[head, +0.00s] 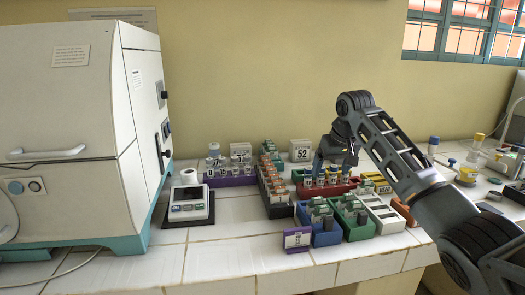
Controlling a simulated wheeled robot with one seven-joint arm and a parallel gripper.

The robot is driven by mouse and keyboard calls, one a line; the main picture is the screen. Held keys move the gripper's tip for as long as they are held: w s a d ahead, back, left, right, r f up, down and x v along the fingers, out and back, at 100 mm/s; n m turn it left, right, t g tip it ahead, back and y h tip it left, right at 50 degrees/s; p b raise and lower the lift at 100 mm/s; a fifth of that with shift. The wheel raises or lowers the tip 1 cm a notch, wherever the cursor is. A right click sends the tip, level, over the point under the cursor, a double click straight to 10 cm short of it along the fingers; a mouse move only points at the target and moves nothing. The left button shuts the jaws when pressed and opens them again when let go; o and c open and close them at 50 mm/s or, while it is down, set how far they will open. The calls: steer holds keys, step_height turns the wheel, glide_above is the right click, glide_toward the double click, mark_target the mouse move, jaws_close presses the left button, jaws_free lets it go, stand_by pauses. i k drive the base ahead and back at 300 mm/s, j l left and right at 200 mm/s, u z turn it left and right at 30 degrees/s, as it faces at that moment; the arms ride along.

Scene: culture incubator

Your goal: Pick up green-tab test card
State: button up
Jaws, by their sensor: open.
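My gripper (335,165) is open and points down over the back of the bench, above or just behind a red rack (345,189) of small vials. Its fingertips are small and partly hidden by the wrist. Nothing shows between them. A green box (357,233) and a blue box (325,239) stand in front of the red rack, with small pale and greenish pieces upright in them. White card-like pieces (385,217) stand just right of the green box. I cannot tell which piece is the green-tab test card; the tabs are too small.
The front tiles (235,260) are clear.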

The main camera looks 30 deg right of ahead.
mark_target(271, 151)
steer(key=i, duration=1.15)
